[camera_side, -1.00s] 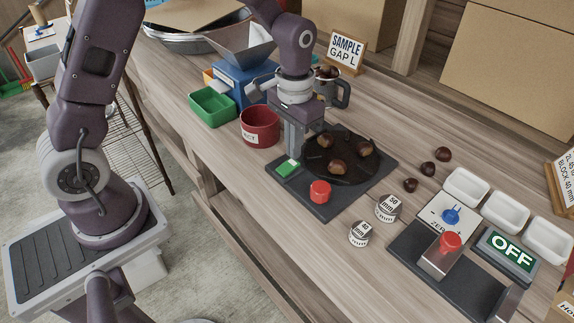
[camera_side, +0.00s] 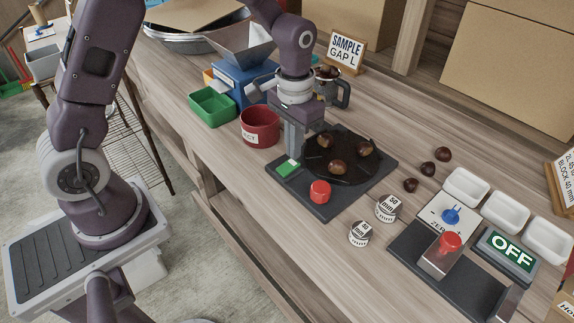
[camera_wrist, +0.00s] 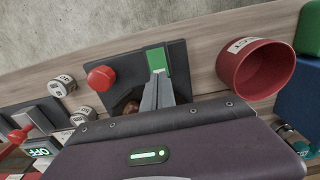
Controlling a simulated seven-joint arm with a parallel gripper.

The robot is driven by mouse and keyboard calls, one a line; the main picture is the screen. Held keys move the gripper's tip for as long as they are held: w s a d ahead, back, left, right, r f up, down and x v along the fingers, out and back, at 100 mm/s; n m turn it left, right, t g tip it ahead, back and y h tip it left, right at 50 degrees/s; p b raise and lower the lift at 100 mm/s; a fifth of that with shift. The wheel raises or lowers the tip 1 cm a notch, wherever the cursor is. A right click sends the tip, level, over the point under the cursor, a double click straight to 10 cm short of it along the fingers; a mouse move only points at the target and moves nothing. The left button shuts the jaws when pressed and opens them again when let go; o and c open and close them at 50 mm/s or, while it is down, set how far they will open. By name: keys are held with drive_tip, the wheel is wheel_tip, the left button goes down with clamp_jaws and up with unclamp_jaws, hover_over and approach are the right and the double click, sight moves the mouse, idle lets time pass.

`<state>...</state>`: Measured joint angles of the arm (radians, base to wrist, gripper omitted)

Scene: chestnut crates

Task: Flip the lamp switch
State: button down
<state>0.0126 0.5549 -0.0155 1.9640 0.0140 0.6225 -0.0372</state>
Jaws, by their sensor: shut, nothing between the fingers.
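A green rocker-like plate (camera_side: 287,168) sits on the left corner of the dark turntable base (camera_side: 331,209); it also shows in the wrist view (camera_wrist: 156,61). I cannot tell for certain that it is the lamp switch. My gripper (camera_side: 294,155) is shut and empty, pointing down beside the green plate, between it and the round dark disc (camera_side: 348,174). In the wrist view its fingertips (camera_wrist: 158,82) are close to the plate's near edge; contact cannot be told. A red knob (camera_side: 320,191) stands on the same base. A lit sign (camera_side: 507,250) reads OFF.
Several chestnuts (camera_side: 337,166) lie on the disc. A red cup (camera_side: 260,127) and green bin (camera_side: 212,107) stand left of my gripper. Two labelled round blocks (camera_side: 388,208) lie right of the base. A dark panel (camera_side: 409,248) carries another red knob (camera_side: 450,242).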

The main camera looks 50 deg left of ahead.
drive_tip(key=shift+f, duration=1.05)
idle(0.4)
drive_tip(key=shift+r, duration=3.55)
drive_tip(key=s+r+t, duration=0.2)
drive_tip(key=s+r, duration=0.3)
drive_tip(key=r, duration=0.3)
drive_tip(key=s+r+t, duration=0.1)
drive_tip(key=s+r, duration=0.1)
drive_tip(key=s, duration=0.6)
drive_tip(key=s+r+t, duration=0.2)
drive_tip(key=s+r, duration=0.1)
drive_tip(key=s, duration=0.5)
drive_tip(key=shift+s+a+r+t, duration=0.25)
drive_tip(key=shift+s+a+t, duration=0.05)
drive_tip(key=shift+a, duration=0.15)
